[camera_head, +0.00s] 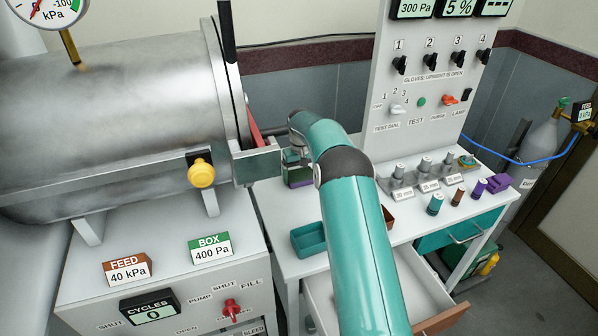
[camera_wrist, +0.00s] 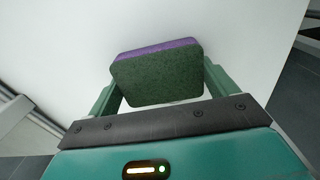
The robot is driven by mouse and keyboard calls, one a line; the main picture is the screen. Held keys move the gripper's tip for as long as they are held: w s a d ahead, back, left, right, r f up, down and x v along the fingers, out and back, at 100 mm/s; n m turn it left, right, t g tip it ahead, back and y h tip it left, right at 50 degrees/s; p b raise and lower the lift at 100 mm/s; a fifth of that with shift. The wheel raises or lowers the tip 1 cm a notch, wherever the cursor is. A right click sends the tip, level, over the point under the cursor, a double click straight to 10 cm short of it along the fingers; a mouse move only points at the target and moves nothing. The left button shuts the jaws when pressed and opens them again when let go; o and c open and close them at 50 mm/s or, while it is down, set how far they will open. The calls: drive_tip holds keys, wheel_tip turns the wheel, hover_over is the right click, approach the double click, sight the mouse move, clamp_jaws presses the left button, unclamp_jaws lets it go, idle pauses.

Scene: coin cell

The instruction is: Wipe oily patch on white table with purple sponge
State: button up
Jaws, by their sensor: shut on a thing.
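My gripper (camera_wrist: 160,78) is shut on the sponge (camera_wrist: 157,80), which has a green scouring face and a purple layer along its far edge in the wrist view. In the head view, a strip of the sponge (camera_head: 299,184) shows beyond my teal arm, at the left back of the white table (camera_head: 281,218). A white surface (camera_wrist: 245,30) fills the background behind the sponge in the wrist view. I cannot tell whether the sponge touches it. I cannot make out an oily patch in either view; my arm and the sponge hide part of the table.
A large metal chamber (camera_head: 110,120) with its door frame stands close on the left. A teal tray (camera_head: 309,239) lies near the front edge, above an open drawer (camera_head: 325,295). Weights (camera_head: 425,172), small cylinders (camera_head: 435,204) and a purple object (camera_head: 497,184) stand at the right.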

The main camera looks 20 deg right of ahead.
sight(308, 195)
drive_tip(key=shift+s+f, duration=0.15)
drive_tip(key=shift+s, duration=0.9)
drive_tip(key=shift+s+f, duration=0.15)
drive_tip(key=shift+s, duration=2.45)
drive_tip(key=shift+r, duration=0.15)
drive_tip(key=shift+w+r, duration=0.15)
drive_tip(key=shift+r, duration=2.95)
drive_tip(key=shift+r, duration=0.1)
wheel_tip(308, 195, up, 3)
drive_tip(key=shift+f, duration=0.1)
drive_tip(key=shift+w, duration=0.1)
